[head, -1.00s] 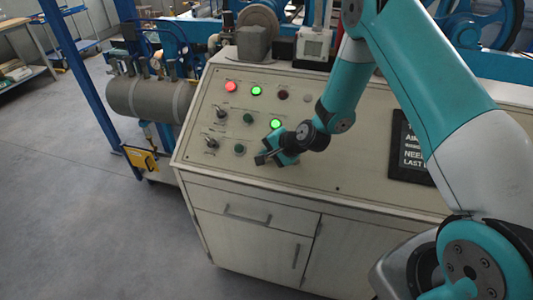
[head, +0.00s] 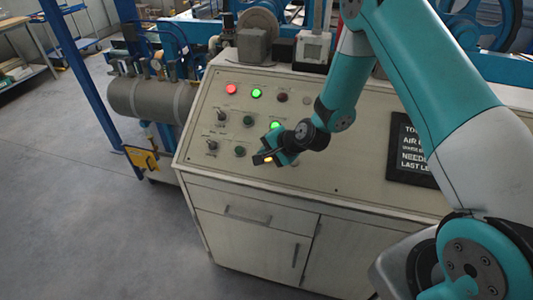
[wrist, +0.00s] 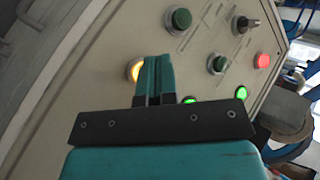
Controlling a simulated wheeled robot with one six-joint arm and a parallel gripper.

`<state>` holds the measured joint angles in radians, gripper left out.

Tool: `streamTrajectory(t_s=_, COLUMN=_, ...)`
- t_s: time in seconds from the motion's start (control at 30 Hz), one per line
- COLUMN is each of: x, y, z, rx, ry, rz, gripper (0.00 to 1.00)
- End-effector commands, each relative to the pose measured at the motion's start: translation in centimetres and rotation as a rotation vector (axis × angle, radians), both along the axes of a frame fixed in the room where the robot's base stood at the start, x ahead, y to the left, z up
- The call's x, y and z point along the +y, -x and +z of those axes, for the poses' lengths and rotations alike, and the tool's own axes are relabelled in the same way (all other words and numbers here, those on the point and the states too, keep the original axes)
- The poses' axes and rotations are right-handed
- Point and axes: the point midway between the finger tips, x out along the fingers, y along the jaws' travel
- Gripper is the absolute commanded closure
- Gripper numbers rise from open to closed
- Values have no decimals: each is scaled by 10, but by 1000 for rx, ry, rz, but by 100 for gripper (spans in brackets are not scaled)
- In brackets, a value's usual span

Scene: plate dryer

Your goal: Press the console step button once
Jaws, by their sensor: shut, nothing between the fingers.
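The sloped cream console panel (head: 340,170) carries several buttons and lamps, with labels too small to read. A button glowing amber (head: 268,160) is at the lower part of the control group, partly hidden by my gripper (head: 259,158). In the wrist view the amber button (wrist: 134,72) shows just left of my shut fingers (wrist: 158,60), which cover part of it. My gripper is shut and empty, with its fingertips at or very near the button. I cannot tell whether they touch it. I cannot read which button is the step button.
Dark green buttons (wrist: 180,19) and (wrist: 217,64), a black selector knob (wrist: 246,24), lit green lamps (wrist: 242,93) and a red lamp (wrist: 262,61) are close by. A black sign (head: 412,155) lies on the right of the panel. Open floor (head: 90,220) is at left.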

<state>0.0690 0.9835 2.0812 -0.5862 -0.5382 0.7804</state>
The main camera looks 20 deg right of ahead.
Motion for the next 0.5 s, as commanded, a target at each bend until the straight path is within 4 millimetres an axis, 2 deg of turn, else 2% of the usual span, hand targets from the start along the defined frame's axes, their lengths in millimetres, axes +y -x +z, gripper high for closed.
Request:
streamTrajectory(t_s=0.03, x=2, y=3, z=9, rx=1, ry=0, rz=1, gripper=100)
streamTrajectory(t_s=0.3, x=10, y=13, z=31, rx=1, ry=0, rz=1, gripper=100)
streamTrajectory(t_s=0.5, x=11, y=15, z=31, rx=1, ry=0, rz=1, gripper=100)
